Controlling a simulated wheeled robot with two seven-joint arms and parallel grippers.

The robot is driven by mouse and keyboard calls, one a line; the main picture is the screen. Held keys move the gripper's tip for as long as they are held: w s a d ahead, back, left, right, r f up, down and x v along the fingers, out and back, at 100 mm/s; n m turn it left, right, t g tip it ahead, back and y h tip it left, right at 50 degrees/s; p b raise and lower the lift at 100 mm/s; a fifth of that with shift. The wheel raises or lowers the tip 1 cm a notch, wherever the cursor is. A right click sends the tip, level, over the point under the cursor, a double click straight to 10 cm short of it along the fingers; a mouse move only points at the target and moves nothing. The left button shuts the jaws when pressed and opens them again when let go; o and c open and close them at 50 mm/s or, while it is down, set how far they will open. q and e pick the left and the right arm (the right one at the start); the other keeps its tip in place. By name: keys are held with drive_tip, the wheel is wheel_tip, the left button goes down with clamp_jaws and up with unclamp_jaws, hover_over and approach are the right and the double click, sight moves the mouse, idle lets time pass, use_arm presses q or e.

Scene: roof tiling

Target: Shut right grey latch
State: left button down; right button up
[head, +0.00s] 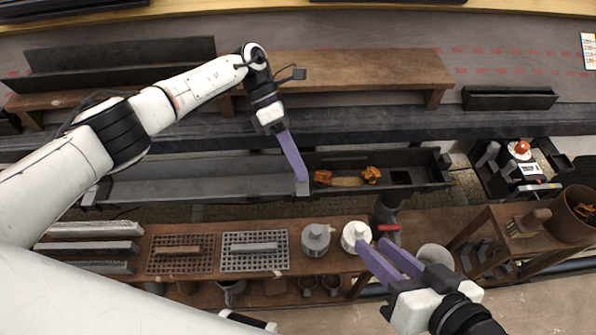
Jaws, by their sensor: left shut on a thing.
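A long grey gutter piece (200,181) lies in the dark gutter across the middle of the head view. A small light grey latch (302,188) is at its right end. My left gripper (301,177) reaches down from above, with its purple fingers shut on this latch; the fingers partly hide it. Another light grey piece (90,196) shows at the left end. My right gripper (374,246) is at the lower right, its purple fingers apart and apparently empty, near a white round-topped pot (355,235).
Brown leaf clumps (371,175) lie in the open gutter trough right of the latch. The front bench (140,262) holds mesh grates (255,251) and a grey pot (316,239). A toolbox (520,172) and a bucket (578,212) stand at right.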

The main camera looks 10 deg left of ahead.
idle(0.3)
use_arm(q)
drive_tip(key=shift+a, duration=0.1)
drive_tip(key=c, duration=1.8)
unclamp_jaws()
